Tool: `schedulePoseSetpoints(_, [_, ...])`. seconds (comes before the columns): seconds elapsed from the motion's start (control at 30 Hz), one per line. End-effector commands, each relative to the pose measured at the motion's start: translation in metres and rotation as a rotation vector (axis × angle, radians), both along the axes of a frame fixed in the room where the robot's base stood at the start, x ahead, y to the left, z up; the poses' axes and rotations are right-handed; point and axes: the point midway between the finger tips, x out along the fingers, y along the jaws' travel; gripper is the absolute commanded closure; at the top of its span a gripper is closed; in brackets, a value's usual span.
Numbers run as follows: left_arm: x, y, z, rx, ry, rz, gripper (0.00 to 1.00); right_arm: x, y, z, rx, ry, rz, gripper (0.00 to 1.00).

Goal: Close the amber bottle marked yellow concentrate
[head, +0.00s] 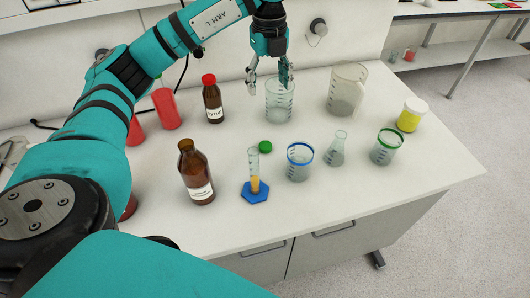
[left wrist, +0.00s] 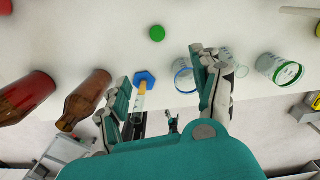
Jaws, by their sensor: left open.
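An amber bottle without a cap (head: 187,162) stands upright at the front left of the bench; its label is too small to read. It also shows in the left wrist view (left wrist: 84,98). A green cap (head: 265,147) lies on the bench to its right, and shows in the left wrist view (left wrist: 157,33). A second amber bottle with a red cap (head: 212,100) stands further back. My right gripper is not in view.
A cylinder with orange liquid on a blue base (head: 255,196) stands near the front. A blue-rimmed beaker (head: 299,172), a flask (head: 337,150) and a green-rimmed beaker (head: 386,151) stand to its right. Red bottles (head: 165,108) are at the left. Bench around the green cap is clear.

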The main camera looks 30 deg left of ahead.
Motion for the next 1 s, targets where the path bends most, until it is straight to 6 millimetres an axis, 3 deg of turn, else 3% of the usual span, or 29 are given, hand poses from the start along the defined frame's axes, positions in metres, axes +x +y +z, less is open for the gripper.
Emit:
schedulePoseSetpoints(0.03, [0.000,0.000,-0.017,0.001,0.001,0.000,0.34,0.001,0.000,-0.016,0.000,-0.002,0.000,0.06])
schedulePoseSetpoints(0.3, [0.000,0.000,-0.046,0.000,0.000,0.000,0.34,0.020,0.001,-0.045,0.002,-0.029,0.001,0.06])
schedulePoseSetpoints(0.77, [0.000,0.000,-0.048,0.000,0.002,0.000,0.34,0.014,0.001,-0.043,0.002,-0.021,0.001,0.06])
schedulePoseSetpoints(1.0, [-0.001,0.000,-0.089,0.001,0.008,0.000,0.34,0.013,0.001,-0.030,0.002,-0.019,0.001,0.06])
